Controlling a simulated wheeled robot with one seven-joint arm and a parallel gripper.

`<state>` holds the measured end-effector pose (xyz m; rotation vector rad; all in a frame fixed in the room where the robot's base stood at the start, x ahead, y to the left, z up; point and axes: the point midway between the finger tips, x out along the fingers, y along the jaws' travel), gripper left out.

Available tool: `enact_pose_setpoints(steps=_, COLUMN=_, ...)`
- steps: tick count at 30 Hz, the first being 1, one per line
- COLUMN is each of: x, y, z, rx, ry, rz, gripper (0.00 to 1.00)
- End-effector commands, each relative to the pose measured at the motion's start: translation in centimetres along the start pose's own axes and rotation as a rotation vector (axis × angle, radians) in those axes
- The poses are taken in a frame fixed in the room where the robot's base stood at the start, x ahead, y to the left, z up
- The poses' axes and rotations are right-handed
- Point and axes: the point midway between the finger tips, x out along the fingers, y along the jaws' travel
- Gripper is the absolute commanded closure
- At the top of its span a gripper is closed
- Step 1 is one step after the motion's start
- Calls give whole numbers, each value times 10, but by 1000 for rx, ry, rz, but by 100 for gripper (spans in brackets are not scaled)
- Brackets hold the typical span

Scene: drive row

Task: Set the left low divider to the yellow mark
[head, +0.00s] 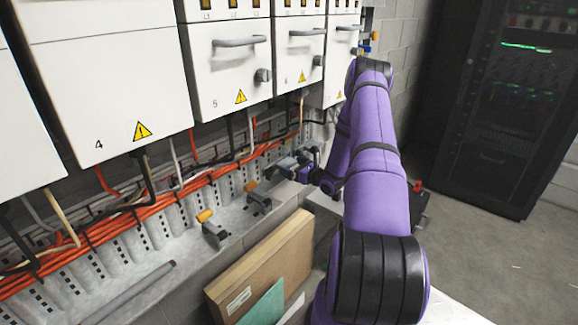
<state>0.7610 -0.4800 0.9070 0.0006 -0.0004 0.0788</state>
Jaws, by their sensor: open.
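My gripper (296,166) is at the far end of the purple arm, low beside the ledge under the cabinets. It is small in view, and its jaws look open. Grey pieces with orange-yellow ends stand on the ledge; one (214,231) is nearest, and another (258,199) is farther along. My gripper is beyond both, close to another grey piece (287,163); I cannot tell whether they touch. I cannot make out which piece is the left low divider, and no separate yellow mark can be told apart.
White cabinets (108,75) with handles and knobs hang above the ledge. Orange cables (150,210) run along the slotted strip behind it. A cardboard box (262,262) stands in front, below the ledge. A black rack (490,110) stands at the right, with open floor (500,265) before it.

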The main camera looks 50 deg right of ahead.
Motion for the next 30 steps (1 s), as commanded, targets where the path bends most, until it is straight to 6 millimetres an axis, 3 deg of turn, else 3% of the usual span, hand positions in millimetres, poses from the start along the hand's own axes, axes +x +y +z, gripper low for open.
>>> enact_pose_setpoints(steps=6, x=19, y=0, z=0, rx=-1, ry=1, rz=0, gripper=0)
enact_pose_setpoints(steps=16, x=22, y=0, z=0, rx=-1, ry=1, rz=0, gripper=0)
enact_pose_setpoints(steps=23, x=22, y=0, z=0, rx=-1, ry=1, rz=0, gripper=51)
enact_pose_setpoints(steps=26, x=22, y=0, z=2, rx=-1, ry=0, rz=-1, gripper=52)
enact_pose_setpoints(steps=30, x=22, y=-1, z=20, rx=-2, ry=-2, rz=-2, gripper=52)
